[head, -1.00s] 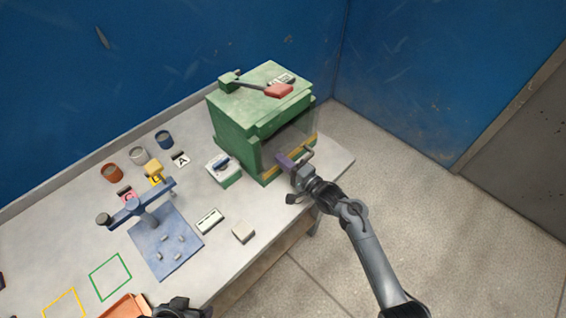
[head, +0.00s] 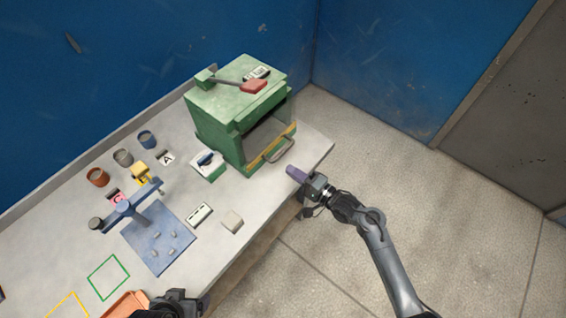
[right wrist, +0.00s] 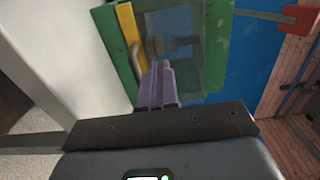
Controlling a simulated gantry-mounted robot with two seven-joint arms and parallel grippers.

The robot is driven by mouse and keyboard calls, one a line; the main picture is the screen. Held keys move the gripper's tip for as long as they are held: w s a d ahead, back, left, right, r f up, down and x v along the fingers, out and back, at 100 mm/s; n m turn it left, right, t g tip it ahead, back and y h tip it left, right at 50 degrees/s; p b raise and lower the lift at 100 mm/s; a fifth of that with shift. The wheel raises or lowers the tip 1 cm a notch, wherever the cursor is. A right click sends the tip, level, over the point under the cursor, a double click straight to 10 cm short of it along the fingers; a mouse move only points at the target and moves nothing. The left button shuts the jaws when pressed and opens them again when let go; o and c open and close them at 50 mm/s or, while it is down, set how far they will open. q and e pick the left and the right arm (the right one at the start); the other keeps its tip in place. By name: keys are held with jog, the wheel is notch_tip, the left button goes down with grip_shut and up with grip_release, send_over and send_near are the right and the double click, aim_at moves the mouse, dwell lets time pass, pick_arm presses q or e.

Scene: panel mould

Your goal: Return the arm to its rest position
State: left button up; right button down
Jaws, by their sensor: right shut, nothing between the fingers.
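My right gripper (head: 291,172) is at the front right edge of the table, a short way in front of the green machine (head: 228,120). Its purple fingers (right wrist: 156,84) are shut with nothing between them. The machine has a clear front door with a yellow strip and a metal handle (head: 281,151). In the head view the fingers are apart from the handle. In the right wrist view the handle (right wrist: 142,56) shows just beyond the fingertips. My left gripper (head: 172,304) is at the bottom edge of the head view, dark and partly cut off; its fingers cannot be made out.
The table holds a blue press stand (head: 155,245), several cups at the back, a white box with a dark knob (head: 208,164), a beige block (head: 232,221), a label plate (head: 199,215) and an orange tray (head: 125,306). A red-tipped lever (head: 253,86) tops the machine. Floor right of the table is clear.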

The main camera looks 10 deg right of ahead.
jog(key=s+f+g+h, duration=0.15)
jog(key=s+f, duration=0.25)
jog(key=s, duration=0.5)
jog(key=s+f+g+h, duration=0.15)
jog(key=s+f, duration=0.25)
jog(key=s, duration=0.4)
jog(key=s+d+r+n+g+h, duration=0.4)
jog(key=s+d+n, duration=0.2)
jog(key=s, duration=0.2)
jog(key=s+d+r+n+g+h, duration=0.3)
jog(key=s+d+r+n+h, duration=0.2)
jog(key=s+d+n, duration=0.15)
notch_tip(320, 180, up, 21)
jog(key=a+p, duration=0.1)
jog(key=p, duration=2)
jog(key=shift+s+r+m+p, duration=0.15)
jog(key=shift+m+p, duration=0.2)
jog(key=shift+m, duration=0.1)
